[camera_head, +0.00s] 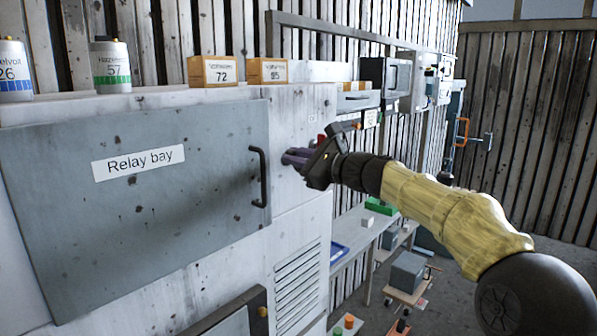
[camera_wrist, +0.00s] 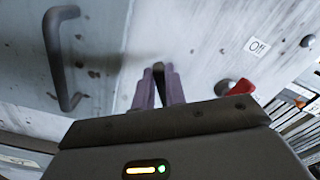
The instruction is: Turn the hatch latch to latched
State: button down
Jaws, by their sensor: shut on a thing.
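The grey hatch (camera_head: 135,215), labelled "Relay bay", lies flat against the white cabinet front in the head view. Its dark bar handle (camera_head: 259,178) is at its right edge, and also shows at the upper left of the wrist view (camera_wrist: 60,60). My gripper (camera_head: 290,158) is just right of the handle, at the cabinet face. In the wrist view its purple fingers (camera_wrist: 158,82) are shut on a small dark piece (camera_wrist: 158,69), which appears to be the hatch latch. The fingers hide most of it, so I cannot tell its angle.
A red switch handle (camera_wrist: 240,88) beside an "Off" label (camera_wrist: 257,47) is close to the right of my fingers. Cans and boxes (camera_head: 212,71) stand on the cabinet top. A bench (camera_head: 352,240) is beyond the cabinet.

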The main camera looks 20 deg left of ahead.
jog(key=n+b, duration=0.1)
jog(key=n, duration=0.1)
jog(key=f+n+b, duration=0.1)
jog(key=b, duration=0.1)
jog(key=n+b, duration=0.2)
jog(key=shift+s+a+f+n, duration=0.15)
jog(key=shift+s+n, duration=0.15)
jog(key=n+b, duration=0.1)
jog(key=n, duration=0.1)
jog(key=n+b, duration=0.2)
jog(key=n, duration=0.1)
jog(key=shift+s+f+n+b, duration=0.1)
jog(key=shift+f+n+b, duration=0.2)
jog(key=shift+f+b, duration=0.1)
jog(key=c, duration=1.4)
grip_release()
jog(key=shift+r, duration=0.1)
jog(key=shift+c, duration=0.2)
jog(key=b+v, duration=0.8)
jog(key=v, duration=0.9)
